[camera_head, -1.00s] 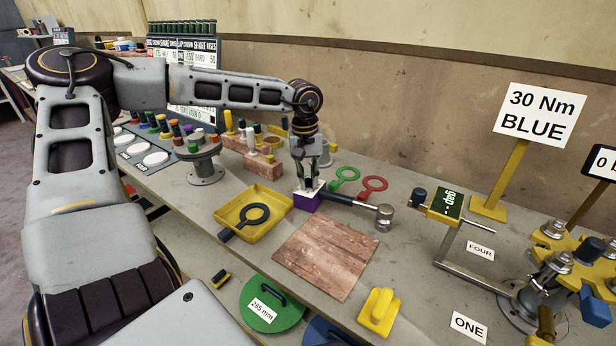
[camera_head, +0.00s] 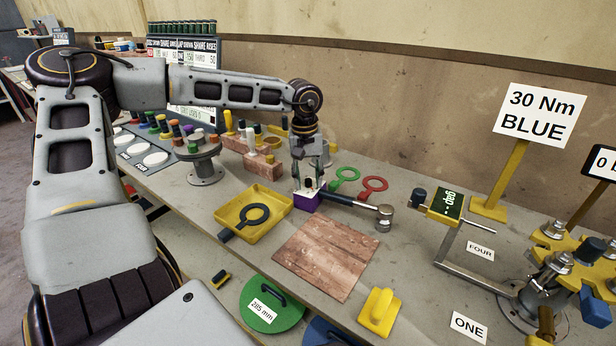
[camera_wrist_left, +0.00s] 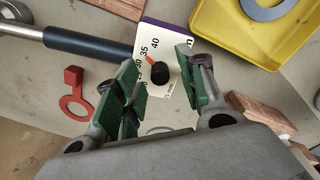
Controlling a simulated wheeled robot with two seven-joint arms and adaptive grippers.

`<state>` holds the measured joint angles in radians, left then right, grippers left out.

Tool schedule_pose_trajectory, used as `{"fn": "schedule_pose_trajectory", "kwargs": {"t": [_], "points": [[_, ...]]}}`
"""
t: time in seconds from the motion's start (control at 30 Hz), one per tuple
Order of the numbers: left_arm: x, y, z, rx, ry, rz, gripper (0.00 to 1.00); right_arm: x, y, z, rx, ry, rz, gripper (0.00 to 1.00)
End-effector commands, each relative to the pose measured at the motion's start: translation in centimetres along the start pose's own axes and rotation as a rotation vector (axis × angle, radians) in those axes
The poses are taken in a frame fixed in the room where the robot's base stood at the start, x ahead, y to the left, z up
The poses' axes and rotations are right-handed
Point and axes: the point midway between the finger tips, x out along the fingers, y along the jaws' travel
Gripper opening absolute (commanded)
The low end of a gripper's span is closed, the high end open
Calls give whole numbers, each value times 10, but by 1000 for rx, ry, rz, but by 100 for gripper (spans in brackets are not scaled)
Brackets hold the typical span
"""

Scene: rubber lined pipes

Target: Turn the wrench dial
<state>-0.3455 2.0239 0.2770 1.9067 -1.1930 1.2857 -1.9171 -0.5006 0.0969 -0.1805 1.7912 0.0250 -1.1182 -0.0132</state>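The wrench dial is a purple box (camera_head: 306,203) with a white numbered face (camera_wrist_left: 160,42), at the near end of a wrench with a dark blue handle (camera_head: 340,199). A small black knob (camera_wrist_left: 160,74) with an orange pointer (camera_wrist_left: 151,59) stands on the face. The pointer points towards the 35. My left gripper (camera_head: 310,184) is over the dial, fingers down. In the left wrist view the green-padded fingers (camera_wrist_left: 157,66) are wide apart on either side of the knob, with gaps visible. My right gripper is not in view.
A yellow tray (camera_head: 274,205) with a dark ring tool lies left of the dial. A wooden board (camera_head: 327,256) lies in front. Red (camera_head: 374,184) and green (camera_head: 347,174) ring tools lie behind the handle. A stand with coloured pegs (camera_head: 205,167) is further left.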

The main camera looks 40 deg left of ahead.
Motion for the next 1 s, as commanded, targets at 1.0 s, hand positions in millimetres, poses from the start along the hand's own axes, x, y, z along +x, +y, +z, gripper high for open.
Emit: {"fn": "schedule_pose_trajectory", "kwargs": {"t": [1.0], "points": [[-114,0,-1,0,2,0,40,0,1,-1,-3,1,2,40]]}}
